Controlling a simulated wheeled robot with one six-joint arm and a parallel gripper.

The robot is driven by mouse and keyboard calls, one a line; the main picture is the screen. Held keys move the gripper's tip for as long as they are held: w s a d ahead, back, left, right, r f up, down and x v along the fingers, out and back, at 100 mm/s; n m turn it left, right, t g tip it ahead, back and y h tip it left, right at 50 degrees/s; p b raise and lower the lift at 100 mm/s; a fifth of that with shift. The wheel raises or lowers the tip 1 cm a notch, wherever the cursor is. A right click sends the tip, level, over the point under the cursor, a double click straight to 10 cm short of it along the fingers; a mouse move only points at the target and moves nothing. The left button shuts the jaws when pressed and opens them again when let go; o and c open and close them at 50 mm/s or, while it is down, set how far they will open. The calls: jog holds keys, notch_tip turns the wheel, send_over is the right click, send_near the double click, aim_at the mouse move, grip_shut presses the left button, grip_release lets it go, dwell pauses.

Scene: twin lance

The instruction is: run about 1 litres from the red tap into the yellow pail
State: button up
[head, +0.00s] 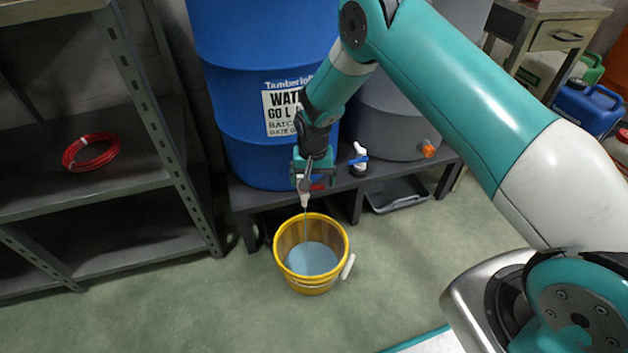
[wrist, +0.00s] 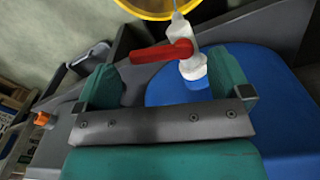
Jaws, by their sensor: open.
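The red tap's lever (wrist: 163,51) shows in the wrist view on its white body (wrist: 192,62), fixed to the blue barrel (head: 255,90). My gripper (wrist: 166,80) is open, its two green fingers on either side of the lever and tap body; I see no clear contact. In the head view my gripper (head: 314,170) hangs in front of the barrel and hides part of the tap (head: 304,197). A thin pale stream runs from the spout into the yellow pail (head: 283,245). The pail stands upright on the floor below, with pale bluish water inside; its rim (wrist: 140,8) shows in the wrist view.
The barrel and a grey barrel (head: 390,125) with an orange tap (head: 428,148) stand on a low dark bench. A metal shelf (head: 140,100) with a red hose coil (head: 90,151) is left. Floor before the pail is clear.

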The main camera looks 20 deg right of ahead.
notch_tip(320, 180, up, 16)
jog(key=p, duration=0.4)
jog(key=shift+f, duration=0.15)
